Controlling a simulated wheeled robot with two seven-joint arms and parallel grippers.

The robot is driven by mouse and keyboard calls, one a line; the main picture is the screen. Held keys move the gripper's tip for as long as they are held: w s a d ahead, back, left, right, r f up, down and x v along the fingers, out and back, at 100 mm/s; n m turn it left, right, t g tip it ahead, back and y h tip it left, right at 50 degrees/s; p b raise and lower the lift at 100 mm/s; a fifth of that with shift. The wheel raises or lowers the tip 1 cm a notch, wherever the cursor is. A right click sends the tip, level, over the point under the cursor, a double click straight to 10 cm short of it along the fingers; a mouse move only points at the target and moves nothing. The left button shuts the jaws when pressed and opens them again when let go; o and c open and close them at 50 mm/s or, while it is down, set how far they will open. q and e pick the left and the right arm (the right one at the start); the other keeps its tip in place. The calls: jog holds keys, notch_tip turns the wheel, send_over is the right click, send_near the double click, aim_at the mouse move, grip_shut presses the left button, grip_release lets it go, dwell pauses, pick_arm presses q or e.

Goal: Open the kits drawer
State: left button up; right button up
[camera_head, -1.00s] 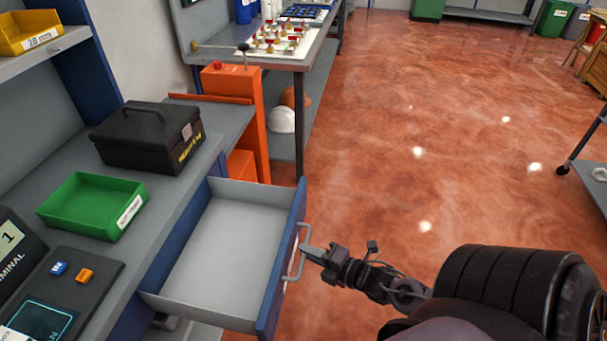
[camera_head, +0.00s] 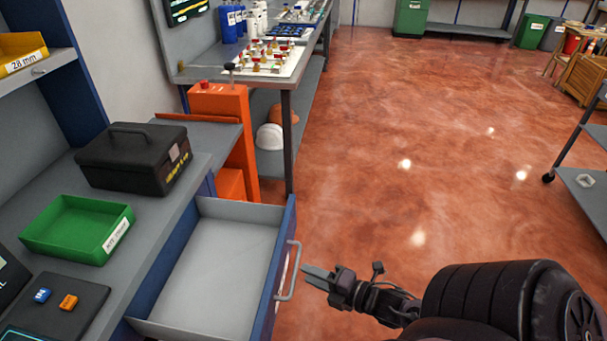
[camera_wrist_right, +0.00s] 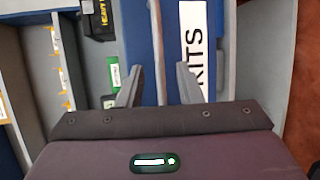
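The kits drawer (camera_head: 215,265) stands pulled out from the workbench, with its grey inside bare. Its blue front carries a grey bar handle (camera_head: 290,272). In the right wrist view the white KITS label (camera_wrist_right: 194,50) shows on the blue front, and the handle bar (camera_wrist_right: 156,45) runs up between the fingers. My right gripper (camera_head: 308,272) is just outside the handle, with a small gap between its tips and the bar in the head view. Its fingers are spread in the right wrist view (camera_wrist_right: 158,88), shut on nothing. My left gripper is out of view.
A green bin (camera_head: 78,228) and a black toolbox (camera_head: 135,158) stand on the bench above the drawer. An orange cabinet (camera_head: 225,130) stands behind the drawer. The red floor (camera_head: 400,120) to the right is open, with a grey cart (camera_head: 588,185) at the right edge.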

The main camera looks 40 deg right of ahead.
jog(key=shift+v, duration=2.05)
